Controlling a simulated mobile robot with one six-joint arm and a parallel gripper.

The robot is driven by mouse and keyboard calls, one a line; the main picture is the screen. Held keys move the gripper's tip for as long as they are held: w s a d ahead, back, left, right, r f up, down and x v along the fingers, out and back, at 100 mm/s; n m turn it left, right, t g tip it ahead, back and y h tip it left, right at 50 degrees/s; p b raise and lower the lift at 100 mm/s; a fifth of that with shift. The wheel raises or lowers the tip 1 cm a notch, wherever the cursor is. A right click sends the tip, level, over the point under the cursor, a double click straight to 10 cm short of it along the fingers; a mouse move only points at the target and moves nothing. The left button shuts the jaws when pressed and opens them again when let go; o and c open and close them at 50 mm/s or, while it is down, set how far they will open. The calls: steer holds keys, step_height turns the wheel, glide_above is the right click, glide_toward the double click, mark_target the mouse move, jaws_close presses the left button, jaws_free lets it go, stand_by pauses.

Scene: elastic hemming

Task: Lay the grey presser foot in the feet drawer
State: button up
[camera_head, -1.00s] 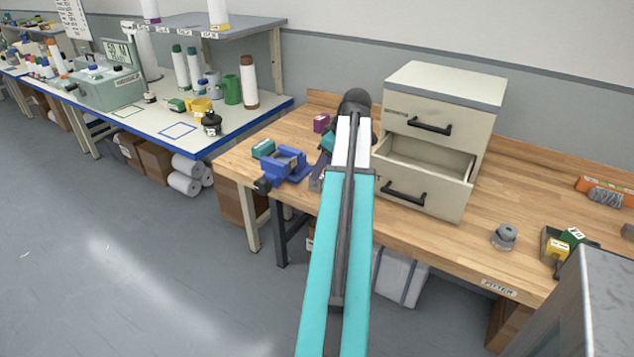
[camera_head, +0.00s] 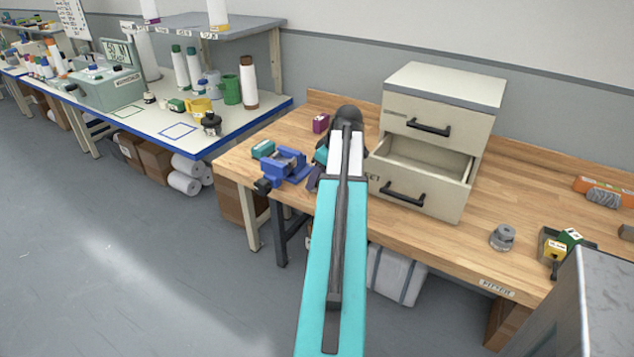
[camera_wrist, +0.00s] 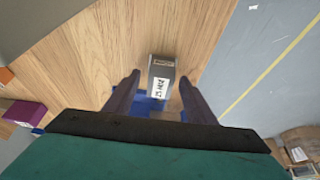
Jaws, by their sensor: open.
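A small grey block (camera_wrist: 161,68) with a white label lies near the wooden bench's edge in the wrist view; it may be the grey presser foot, but its shape does not settle this. My gripper (camera_wrist: 159,81) is open, with one finger on either side of the block and gaps between. In the head view only a dark part of my gripper (camera_head: 313,179) shows beside the blue vise, and the block is hidden. The lower drawer (camera_head: 423,178) of the cream cabinet stands open and looks empty inside; my arm partly covers its label. The upper drawer is shut.
The blue vise (camera_head: 284,166) stands close to my gripper, with a teal box (camera_head: 263,149) and a purple box (camera_head: 321,123) nearby. A grey round part (camera_head: 502,237) and a small tray hold the bench's right side. Bench between cabinet and round part is clear.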

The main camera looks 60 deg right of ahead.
steer(key=shift+w+f, duration=0.1)
steer(key=shift+f, duration=0.15)
stand_by(0.4)
jaws_close()
steer(key=shift+r, duration=0.15)
steer(key=shift+r+b, duration=0.45)
steer(key=shift+r, duration=1.2)
steer(key=shift+s+a, duration=0.7)
steer(key=shift+a, duration=0.35)
steer(key=s+a+r+b, duration=0.1)
steer(key=s+a+b, duration=0.1)
steer(key=s+a, duration=0.6)
steer(key=shift+a+r, duration=0.2)
steer(key=shift+a, duration=1.2)
